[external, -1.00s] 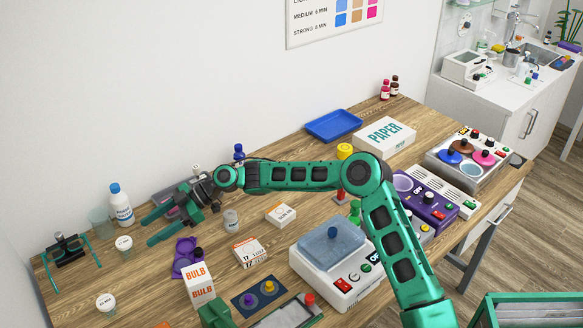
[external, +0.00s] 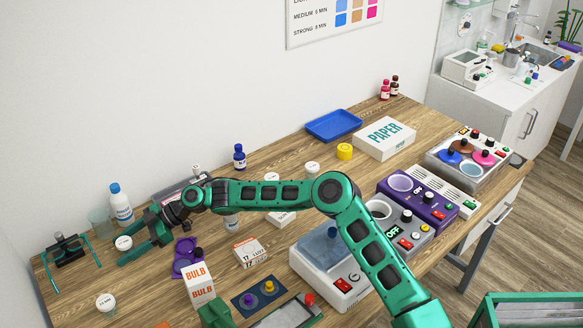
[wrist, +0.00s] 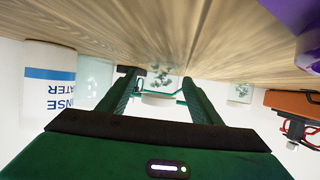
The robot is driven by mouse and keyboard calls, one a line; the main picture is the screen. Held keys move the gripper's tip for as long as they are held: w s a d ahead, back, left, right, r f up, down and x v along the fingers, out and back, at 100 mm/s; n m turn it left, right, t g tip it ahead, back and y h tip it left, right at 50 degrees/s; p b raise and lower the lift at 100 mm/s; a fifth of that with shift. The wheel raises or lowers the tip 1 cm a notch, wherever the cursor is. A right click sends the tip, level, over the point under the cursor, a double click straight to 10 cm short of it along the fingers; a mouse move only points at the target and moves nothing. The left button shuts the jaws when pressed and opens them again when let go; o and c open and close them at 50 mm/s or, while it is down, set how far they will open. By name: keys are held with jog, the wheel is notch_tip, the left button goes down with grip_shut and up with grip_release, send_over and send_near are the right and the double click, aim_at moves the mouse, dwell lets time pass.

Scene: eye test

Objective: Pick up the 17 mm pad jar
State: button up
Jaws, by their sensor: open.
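A small white-lidded pad jar (external: 124,243) stands upright at the left of the table; its size print is too small to read. My gripper (external: 133,241) is open and low over the table, its fingers pointing left toward this jar. In the wrist view, which is upside down, a pale jar (wrist: 158,99) appears between the open fingers (wrist: 160,78), near or just beyond their tips. I cannot tell whether they touch it. Similar jars stand front left (external: 106,302) and farther back (external: 312,167). I cannot tell from labels which is 17 mm.
A rinse water bottle (external: 121,204) and a clear beaker (external: 100,221) stand close behind the jar. A teal wire frame on a dark stand (external: 66,249) is to its left.

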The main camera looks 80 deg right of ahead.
jog(key=shift+c, duration=0.4)
jog(key=c, duration=1.1)
jog(key=shift+o, duration=0.2)
jog(key=shift+r, duration=0.1)
